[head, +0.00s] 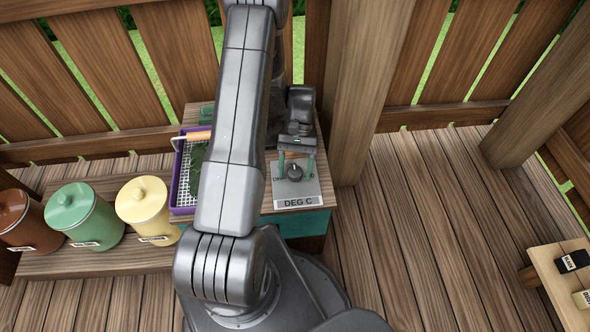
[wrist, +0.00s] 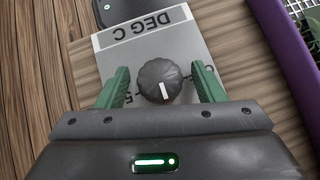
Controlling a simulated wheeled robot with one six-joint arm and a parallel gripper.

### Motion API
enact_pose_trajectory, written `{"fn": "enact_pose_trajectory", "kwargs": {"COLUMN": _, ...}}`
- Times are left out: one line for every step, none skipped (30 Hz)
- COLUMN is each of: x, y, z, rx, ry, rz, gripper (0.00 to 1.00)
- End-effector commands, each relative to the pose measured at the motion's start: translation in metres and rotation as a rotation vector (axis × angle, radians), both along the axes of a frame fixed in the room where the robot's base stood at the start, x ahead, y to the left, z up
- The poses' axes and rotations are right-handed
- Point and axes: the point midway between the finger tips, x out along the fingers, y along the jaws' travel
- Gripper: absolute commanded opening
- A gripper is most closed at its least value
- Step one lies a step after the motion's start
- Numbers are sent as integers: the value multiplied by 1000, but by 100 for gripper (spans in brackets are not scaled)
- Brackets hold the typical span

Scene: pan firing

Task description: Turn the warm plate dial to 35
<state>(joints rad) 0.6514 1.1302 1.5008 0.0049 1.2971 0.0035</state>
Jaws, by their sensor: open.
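The warm plate dial (wrist: 160,82) is a dark ribbed knob with a white pointer line, on a grey panel (wrist: 196,45) labelled DEG C. In the wrist view the pointer line points toward the bottom of the picture. Most scale numbers are hidden by the fingers and knob. My gripper (wrist: 161,88) is open, with one green finger on each side of the dial and a gap to each. In the head view the dial (head: 295,171) sits just in front of my gripper (head: 296,160). The panel lies on a wooden top.
A purple-rimmed tray (head: 183,208) with white mesh, green leaves and an orange-handled tool stands left of the panel. Brown, green (head: 84,214) and cream (head: 145,207) lidded canisters stand further left. A wooden post (head: 362,90) rises behind right.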

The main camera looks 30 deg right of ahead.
Motion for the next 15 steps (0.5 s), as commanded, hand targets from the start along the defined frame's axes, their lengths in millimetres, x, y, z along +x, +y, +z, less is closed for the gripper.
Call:
{"fn": "enact_pose_trajectory", "kwargs": {"x": 3, "y": -2, "z": 3, "rx": -1, "ry": -2, "rz": 0, "gripper": 62}}
{"fn": "enact_pose_trajectory", "kwargs": {"x": 5, "y": -4, "z": 6, "rx": -2, "ry": -3, "rz": 0, "gripper": 62}}
{"fn": "enact_pose_trajectory", "kwargs": {"x": 8, "y": -6, "z": 10, "rx": -3, "ry": -4, "rz": 0, "gripper": 62}}
{"fn": "enact_pose_trajectory", "kwargs": {"x": 11, "y": -9, "z": 14, "rx": -3, "ry": -4, "rz": 0, "gripper": 62}}
{"fn": "enact_pose_trajectory", "kwargs": {"x": 14, "y": -11, "z": 18, "rx": -4, "ry": -5, "rz": 0, "gripper": 62}}
{"fn": "enact_pose_trajectory", "kwargs": {"x": 19, "y": -15, "z": 25, "rx": -4, "ry": -5, "rz": 0, "gripper": 62}}
{"fn": "enact_pose_trajectory", "kwargs": {"x": 23, "y": -18, "z": 29, "rx": -4, "ry": -6, "rz": 0, "gripper": 62}}
{"fn": "enact_pose_trajectory", "kwargs": {"x": 27, "y": -21, "z": 34, "rx": -4, "ry": -6, "rz": 0, "gripper": 62}}
{"fn": "enact_pose_trajectory", "kwargs": {"x": 32, "y": -25, "z": 41, "rx": -4, "ry": -5, "rz": 0, "gripper": 62}}
{"fn": "enact_pose_trajectory", "kwargs": {"x": 37, "y": -28, "z": 46, "rx": -4, "ry": -6, "rz": 0, "gripper": 62}}
{"fn": "enact_pose_trajectory", "kwargs": {"x": 40, "y": -31, "z": 51, "rx": -3, "ry": -4, "rz": 0, "gripper": 62}}
{"fn": "enact_pose_trajectory", "kwargs": {"x": 45, "y": -35, "z": 58, "rx": -4, "ry": -5, "rz": 0, "gripper": 62}}
{"fn": "enact_pose_trajectory", "kwargs": {"x": 49, "y": -38, "z": 62, "rx": -4, "ry": -5, "rz": 0, "gripper": 62}}
{"fn": "enact_pose_trajectory", "kwargs": {"x": 53, "y": -41, "z": 67, "rx": -3, "ry": -4, "rz": 0, "gripper": 62}}
{"fn": "enact_pose_trajectory", "kwargs": {"x": 57, "y": -44, "z": 72, "rx": -4, "ry": -5, "rz": 0, "gripper": 62}}
